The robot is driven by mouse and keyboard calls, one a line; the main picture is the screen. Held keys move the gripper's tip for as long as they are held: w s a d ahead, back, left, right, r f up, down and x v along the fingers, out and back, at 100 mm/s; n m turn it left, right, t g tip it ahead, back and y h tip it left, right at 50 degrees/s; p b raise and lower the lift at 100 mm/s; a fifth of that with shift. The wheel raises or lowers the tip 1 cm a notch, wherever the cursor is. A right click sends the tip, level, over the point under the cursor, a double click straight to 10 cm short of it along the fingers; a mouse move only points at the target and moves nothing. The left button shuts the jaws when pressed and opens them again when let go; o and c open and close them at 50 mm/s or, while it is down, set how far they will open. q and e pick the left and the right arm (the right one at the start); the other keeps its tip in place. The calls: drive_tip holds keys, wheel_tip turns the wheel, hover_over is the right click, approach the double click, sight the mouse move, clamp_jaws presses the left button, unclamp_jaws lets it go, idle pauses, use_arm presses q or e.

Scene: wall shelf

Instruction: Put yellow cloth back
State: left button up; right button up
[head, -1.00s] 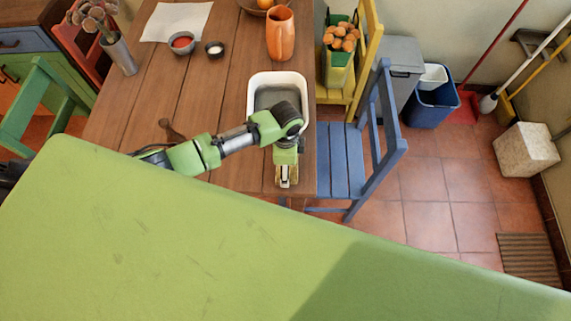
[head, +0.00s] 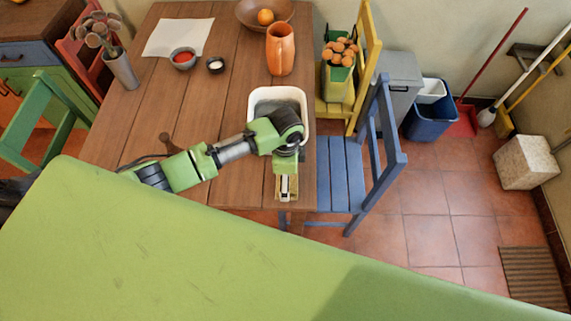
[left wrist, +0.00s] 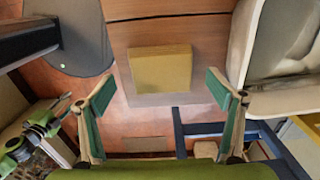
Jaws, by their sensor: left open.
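The yellow cloth (left wrist: 160,68) is a folded, flat square on the brown wooden table, close to its edge. It lies between and beyond my left gripper's fingers (left wrist: 160,88) in the left wrist view. The left gripper is open and empty, its fingers spread wider than the cloth. In the head view the left gripper (head: 286,188) points down over the table's right edge, near the white basin, and largely covers the cloth there. What looks like my right arm's end (left wrist: 28,135) shows at the left of the wrist view, too unclear to read; the head view does not show it.
The white basin (head: 254,105) stands behind the left gripper, partly hidden by the arm. An orange jug (head: 280,52) and small bowls (head: 183,60) stand farther back. A blue chair (head: 342,170) is right of the table. The table's left-middle part (head: 135,100) is mostly clear.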

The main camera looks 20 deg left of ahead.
use_arm(q)
wheel_tip(320, 180, up, 9)
drive_tip(key=shift+b, duration=0.4)
drive_tip(key=shift+f, duration=0.15)
drive_tip(key=s+d+n+t+h, duration=0.25)
drive_tip(key=s+d+n, duration=0.2)
drive_tip(key=s, duration=0.45)
drive_tip(key=s+a+r+n+t+y, duration=0.1)
drive_tip(key=s+a+n+y, duration=0.1)
drive_tip(key=s+a+n, duration=0.85)
wheel_tip(320, 180, down, 28)
drive_tip(key=m+g+b, duration=0.1)
drive_tip(key=m+b, duration=0.1)
drive_tip(key=b, duration=0.1)
drive_tip(key=s+a+f+b, duration=0.1)
drive_tip(key=s+a+f, duration=0.1)
drive_tip(key=s+f, duration=0.6)
drive_tip(key=s+a+f+g+b, duration=0.1)
drive_tip(key=s+f+b, duration=0.1)
drive_tip(key=s+f, duration=0.6)
wheel_tip(320, 180, down, 4)
drive_tip(key=shift+s+a+f+m+b, duration=0.25)
drive_tip(key=shift+s+a+m+b, duration=0.05)
drive_tip(key=shift+s+a, duration=0.1)
